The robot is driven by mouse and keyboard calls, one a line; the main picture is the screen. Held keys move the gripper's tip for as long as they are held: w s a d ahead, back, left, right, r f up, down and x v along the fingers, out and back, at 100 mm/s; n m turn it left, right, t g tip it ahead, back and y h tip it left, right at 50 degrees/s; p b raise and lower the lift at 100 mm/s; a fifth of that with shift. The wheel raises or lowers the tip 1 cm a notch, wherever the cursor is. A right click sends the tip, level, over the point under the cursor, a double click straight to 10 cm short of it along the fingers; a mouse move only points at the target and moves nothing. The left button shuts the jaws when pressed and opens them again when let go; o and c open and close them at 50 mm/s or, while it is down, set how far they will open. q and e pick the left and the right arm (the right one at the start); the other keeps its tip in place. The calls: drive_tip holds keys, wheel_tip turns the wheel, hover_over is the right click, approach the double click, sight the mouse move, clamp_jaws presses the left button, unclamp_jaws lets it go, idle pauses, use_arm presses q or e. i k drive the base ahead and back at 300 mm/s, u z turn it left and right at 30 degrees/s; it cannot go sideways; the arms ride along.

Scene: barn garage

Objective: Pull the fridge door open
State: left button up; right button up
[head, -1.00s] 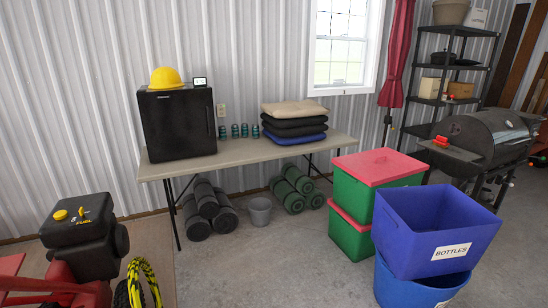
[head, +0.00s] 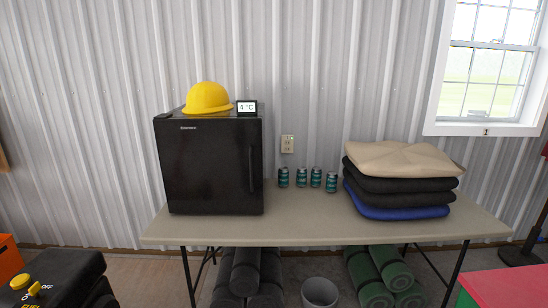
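A small black fridge (head: 208,168) stands at the left end of a folding table (head: 310,230). Its door faces me and looks shut. A vertical handle (head: 251,168) runs along the door's right side. A yellow hard hat (head: 207,98) and a small display (head: 247,107) reading 4 °C sit on top of the fridge. Neither of my grippers is in the head view.
Several teal cans (head: 302,178) stand on the table right of the fridge, and folded cushions (head: 400,185) are stacked farther right. Rolled mats (head: 250,275) and a grey bucket (head: 319,292) are under the table. A black fuel container (head: 60,280) is at lower left.

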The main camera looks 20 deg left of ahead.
sight(209, 166)
drive_tip(key=u, duration=0.1)
drive_tip(key=i, duration=1.45)
drive_tip(key=u, duration=0.1)
